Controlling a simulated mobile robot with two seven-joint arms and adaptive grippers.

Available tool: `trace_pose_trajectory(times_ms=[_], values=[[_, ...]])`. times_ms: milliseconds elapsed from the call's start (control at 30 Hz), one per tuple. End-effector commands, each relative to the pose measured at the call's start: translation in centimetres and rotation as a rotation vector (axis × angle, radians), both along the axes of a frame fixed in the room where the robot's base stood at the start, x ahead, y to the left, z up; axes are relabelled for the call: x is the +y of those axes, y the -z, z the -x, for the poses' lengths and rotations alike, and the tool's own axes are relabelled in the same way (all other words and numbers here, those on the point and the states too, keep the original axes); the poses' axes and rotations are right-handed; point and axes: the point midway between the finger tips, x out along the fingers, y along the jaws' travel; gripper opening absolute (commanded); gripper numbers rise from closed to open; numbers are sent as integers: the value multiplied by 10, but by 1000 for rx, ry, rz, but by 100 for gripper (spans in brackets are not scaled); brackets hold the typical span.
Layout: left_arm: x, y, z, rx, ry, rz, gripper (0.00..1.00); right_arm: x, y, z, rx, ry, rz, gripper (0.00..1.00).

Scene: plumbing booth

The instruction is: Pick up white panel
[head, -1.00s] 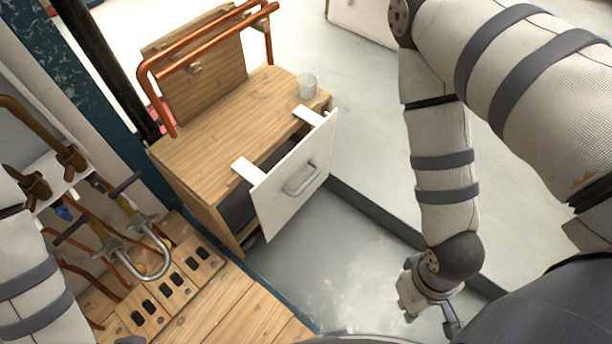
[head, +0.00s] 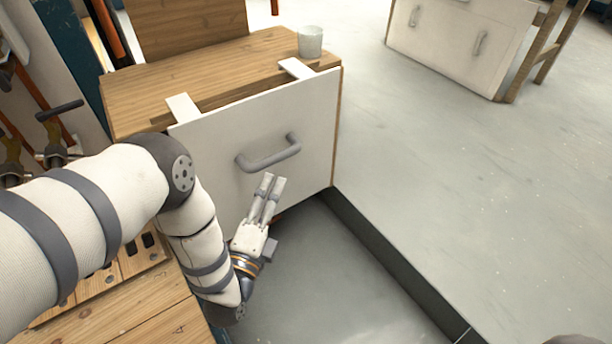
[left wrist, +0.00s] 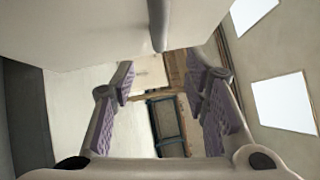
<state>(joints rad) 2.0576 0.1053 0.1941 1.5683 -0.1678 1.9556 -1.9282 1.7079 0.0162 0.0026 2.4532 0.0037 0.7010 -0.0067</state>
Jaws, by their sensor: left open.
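The white panel (head: 300,120) hangs on the front of the wooden cabinet by two white hooks over its top edge. A grey bar handle (head: 268,153) is fixed to its face. In the head view my left gripper (head: 270,180) is in front of the panel, just below the handle, fingers pointing up toward it. In the left wrist view its jaws (left wrist: 165,85) are open and empty. The panel (left wrist: 80,30) and the end of the handle (left wrist: 158,25) show above the fingers there. My right gripper is not in view.
The wooden cabinet (head: 220,65) has a translucent cup (head: 310,41) on its top near the right hook. A dark floor step (head: 390,255) runs right of the cabinet. Another white cabinet (head: 450,45) stands at the back right. The floor between is clear.

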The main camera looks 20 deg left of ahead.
Motion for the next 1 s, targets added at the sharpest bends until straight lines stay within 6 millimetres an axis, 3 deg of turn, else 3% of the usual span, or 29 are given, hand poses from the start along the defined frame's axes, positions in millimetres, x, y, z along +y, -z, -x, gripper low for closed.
trace_pose_trajectory(times_ms=[200,533,633,833,1000], values=[[1,-4,-47,0,-2,1,41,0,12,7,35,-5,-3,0],[3,-9,-100,3,0,3,41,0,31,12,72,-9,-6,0],[3,-13,-110,2,0,3,41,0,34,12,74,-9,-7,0],[2,-15,-111,3,2,3,41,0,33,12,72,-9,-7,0],[2,-15,-111,3,2,3,5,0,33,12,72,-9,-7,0]])
